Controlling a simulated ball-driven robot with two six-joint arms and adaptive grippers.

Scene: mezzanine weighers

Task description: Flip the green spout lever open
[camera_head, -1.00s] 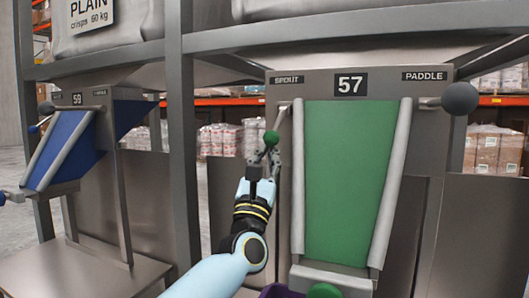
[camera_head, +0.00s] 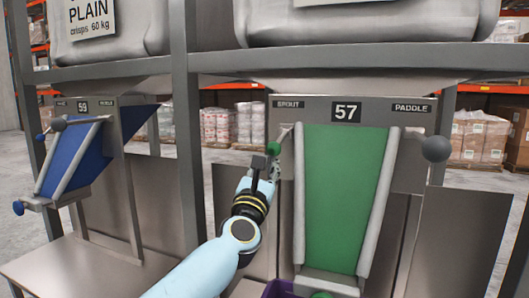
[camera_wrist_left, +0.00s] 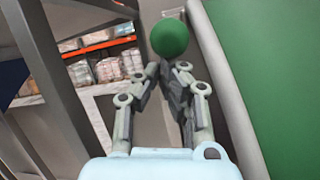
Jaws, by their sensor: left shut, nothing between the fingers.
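The green spout lever's ball knob (camera_head: 273,148) sits at the upper left of the green chute (camera_head: 343,200) on weigher 57, under the SPOUT label. Its thin rod rises from the knob up and right towards the chute's top corner. My left gripper (camera_head: 268,170) is just below the knob, shut and empty. In the left wrist view the knob (camera_wrist_left: 169,38) is just beyond the tips of the closed left gripper (camera_wrist_left: 172,68). Whether the fingertips touch the knob, I cannot tell. My right gripper is not in view.
A grey ball on the PADDLE lever (camera_head: 436,149) is at the chute's right. A purple container (camera_head: 279,289) shows below the chute. Weigher 59 with a blue chute (camera_head: 68,160) stands at the left. A steel post (camera_head: 187,150) rises left of my arm.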

